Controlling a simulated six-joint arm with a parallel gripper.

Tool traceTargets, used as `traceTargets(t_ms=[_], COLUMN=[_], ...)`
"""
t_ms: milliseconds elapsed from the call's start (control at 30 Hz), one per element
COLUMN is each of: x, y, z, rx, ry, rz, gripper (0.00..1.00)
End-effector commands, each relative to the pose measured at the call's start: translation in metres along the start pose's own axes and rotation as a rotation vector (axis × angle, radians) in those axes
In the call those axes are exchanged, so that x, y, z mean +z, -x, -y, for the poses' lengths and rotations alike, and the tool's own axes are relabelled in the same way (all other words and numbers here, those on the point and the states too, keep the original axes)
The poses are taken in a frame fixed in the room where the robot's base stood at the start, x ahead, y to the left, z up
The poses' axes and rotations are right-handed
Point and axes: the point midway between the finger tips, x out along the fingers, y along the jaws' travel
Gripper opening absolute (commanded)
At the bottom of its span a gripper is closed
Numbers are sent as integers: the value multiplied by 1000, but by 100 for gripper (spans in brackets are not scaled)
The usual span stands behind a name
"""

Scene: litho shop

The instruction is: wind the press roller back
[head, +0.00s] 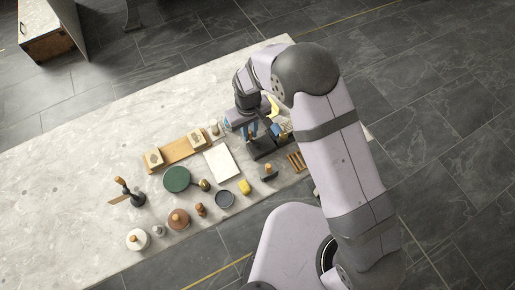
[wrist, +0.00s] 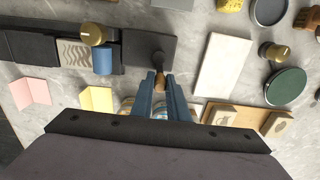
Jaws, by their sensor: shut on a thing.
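The press has a long dark bed (wrist: 28,48) with a grey wavy-patterned plate (wrist: 75,53) on it. A blue roller (wrist: 102,60) with a brass knob (wrist: 92,34) above it sits beside the plate, toward the middle of the bed. In the head view the dark press (head: 267,149) is partly hidden under my arm. My gripper (wrist: 160,88) has blue fingers shut on a small wooden handle (wrist: 159,79) at the near edge of the bed's dark right end. It also shows in the head view (head: 251,138). The handle's lower part is hidden between the fingers.
A white sheet (head: 222,162) lies beside the press. A wooden board (head: 173,153) with two stamped blocks, a green disc (head: 177,179), a dark round dish (head: 225,199) and a yellow sponge (head: 244,187) stand around it. Pink card (wrist: 31,92) lies near the bed. The table's far left is clear.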

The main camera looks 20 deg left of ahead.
Motion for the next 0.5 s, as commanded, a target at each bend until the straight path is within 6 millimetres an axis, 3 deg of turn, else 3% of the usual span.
traceTargets(t_ms=[100,500], x=[0,0], y=[0,4], z=[0,0], rx=[0,0], ry=[0,0], rz=[-1,-1], gripper=[30,30])
